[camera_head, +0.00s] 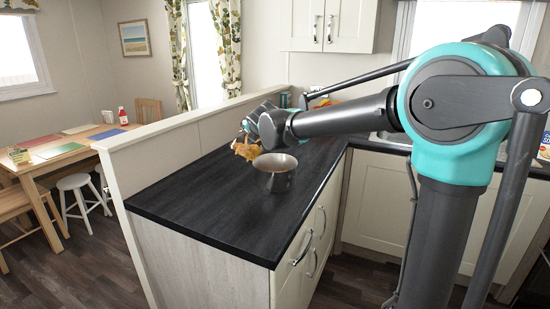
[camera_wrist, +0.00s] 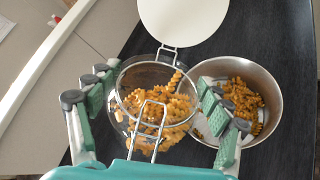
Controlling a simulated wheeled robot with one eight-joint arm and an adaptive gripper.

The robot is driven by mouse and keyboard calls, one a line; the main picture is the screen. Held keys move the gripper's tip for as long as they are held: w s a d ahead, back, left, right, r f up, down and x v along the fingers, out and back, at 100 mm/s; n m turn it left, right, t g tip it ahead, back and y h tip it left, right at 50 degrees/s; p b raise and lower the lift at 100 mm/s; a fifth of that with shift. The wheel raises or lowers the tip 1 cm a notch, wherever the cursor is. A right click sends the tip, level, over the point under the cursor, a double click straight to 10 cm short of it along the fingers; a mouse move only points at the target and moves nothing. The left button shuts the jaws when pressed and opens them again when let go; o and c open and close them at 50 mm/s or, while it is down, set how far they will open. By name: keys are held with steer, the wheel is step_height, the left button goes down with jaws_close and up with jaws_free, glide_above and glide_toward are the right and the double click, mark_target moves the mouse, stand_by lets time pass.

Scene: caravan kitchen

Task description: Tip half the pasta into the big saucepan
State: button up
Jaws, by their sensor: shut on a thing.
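My gripper (camera_wrist: 158,100) is shut on a glass clip-top jar (camera_wrist: 122,112) of orange-brown spiral pasta (camera_wrist: 170,108), with fingers on both sides. The jar's round white lid (camera_wrist: 183,20) hangs open on its wire hinge. The steel saucepan (camera_wrist: 272,88) is just right of the jar in the wrist view, with some pasta (camera_wrist: 242,100) on its bottom. In the head view the saucepan (camera_head: 275,178) stands upright on the dark worktop. The pasta (camera_head: 246,149) shows beyond and left of it, by my gripper (camera_head: 252,128). The jar itself is hard to make out there; its exact tilt is unclear.
The dark worktop (camera_head: 215,215) is clear in front and left of the saucepan. A low cream partition (camera_head: 190,140) edges it on the left. Small items (camera_head: 322,102) sit at the back by the wall, partly behind my arm. A dining table (camera_head: 75,145) is beyond.

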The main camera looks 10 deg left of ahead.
steer(key=shift+w+d+f+m+g+y, duration=0.25)
steer(key=shift+d+f+m+g+y, duration=0.2)
steer(key=shift+d+m+y, duration=0.15)
steer(key=shift+w+d+f+m+g+y, duration=0.15)
steer(key=shift+f+m+g+y, duration=0.1)
steer(key=shift+f+m+y, duration=0.3)
steer(key=shift+d+f+m+y, duration=0.2)
steer(key=shift+f+m+y, duration=0.15)
steer(key=shift+f, duration=0.1)
stand_by(1.2)
steer(key=shift+w+d+r+m+y+b, duration=0.2)
steer(key=shift+d+m+y+b, duration=0.1)
steer(key=shift+m+y+b, duration=0.15)
stand_by(2.0)
steer(key=shift+w+d+r+m+g+y+b, duration=0.1)
steer(key=shift+w+d+m+g+y+b, duration=0.2)
steer(key=shift+d+b, duration=0.2)
steer(key=shift+w+d+r+m+g+y+b, duration=0.1)
steer(key=shift+w+d+m+y+b, duration=0.2)
steer(key=shift+d+b, duration=0.2)
stand_by(1.8)
